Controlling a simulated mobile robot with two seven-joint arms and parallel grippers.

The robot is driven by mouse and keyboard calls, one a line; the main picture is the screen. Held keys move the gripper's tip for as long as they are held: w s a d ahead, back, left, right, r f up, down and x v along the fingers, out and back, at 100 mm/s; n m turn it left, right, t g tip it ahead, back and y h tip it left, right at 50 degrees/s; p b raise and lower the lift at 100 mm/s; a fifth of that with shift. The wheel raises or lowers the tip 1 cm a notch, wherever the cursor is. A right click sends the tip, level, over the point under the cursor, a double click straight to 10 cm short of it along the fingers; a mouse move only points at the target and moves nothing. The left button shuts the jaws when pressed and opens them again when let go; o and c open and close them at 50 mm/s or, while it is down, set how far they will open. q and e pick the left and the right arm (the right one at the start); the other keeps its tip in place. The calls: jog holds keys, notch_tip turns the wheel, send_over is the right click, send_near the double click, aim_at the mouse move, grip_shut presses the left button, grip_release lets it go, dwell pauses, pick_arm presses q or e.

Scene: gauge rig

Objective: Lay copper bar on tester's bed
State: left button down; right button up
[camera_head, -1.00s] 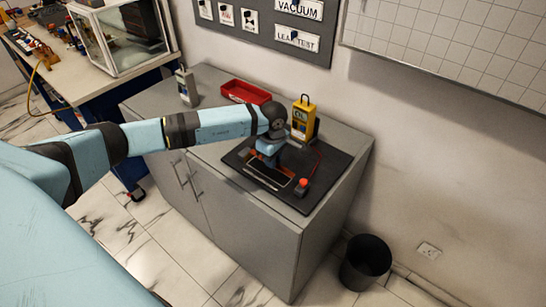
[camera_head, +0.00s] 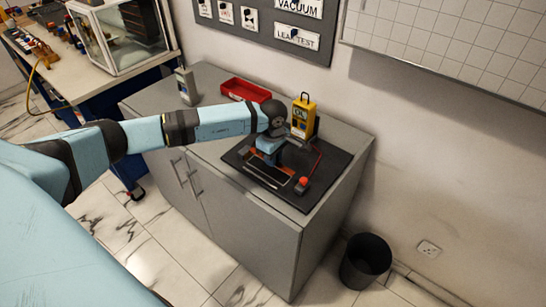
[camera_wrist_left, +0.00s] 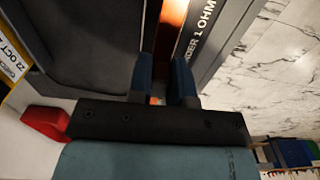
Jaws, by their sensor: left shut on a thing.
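My left gripper (camera_head: 268,158) is low over the tester's bed (camera_head: 270,177), a framed plate on the dark mat. In the left wrist view its two blue fingers (camera_wrist_left: 167,70) are close together, shut on the copper bar. A shiny copper-orange part of the bar (camera_wrist_left: 174,12) shows beyond the fingertips. The bar's other parts are hidden by the fingers and wrist. I cannot tell whether it touches the bed. A grey strip beside it reads "...DER 1 OHM" (camera_wrist_left: 196,32). My right gripper is in neither view.
A yellow meter (camera_head: 303,117) stands behind the gripper, with a red lead running along the mat. A red button box (camera_head: 302,184) is at the mat's right. A red tray (camera_head: 245,91) and a grey handheld device (camera_head: 186,86) stand farther back on the cabinet.

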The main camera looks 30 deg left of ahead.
aim_at(273, 172)
pick_arm(q)
jog(key=shift+f, duration=0.15)
jog(key=shift+f+b, duration=1.65)
jog(key=shift+f, duration=0.25)
jog(key=shift+f, duration=0.15)
jog(key=shift+c, duration=2.4)
grip_release()
jog(key=shift+r+p, duration=2.05)
jog(key=shift+r, duration=2.05)
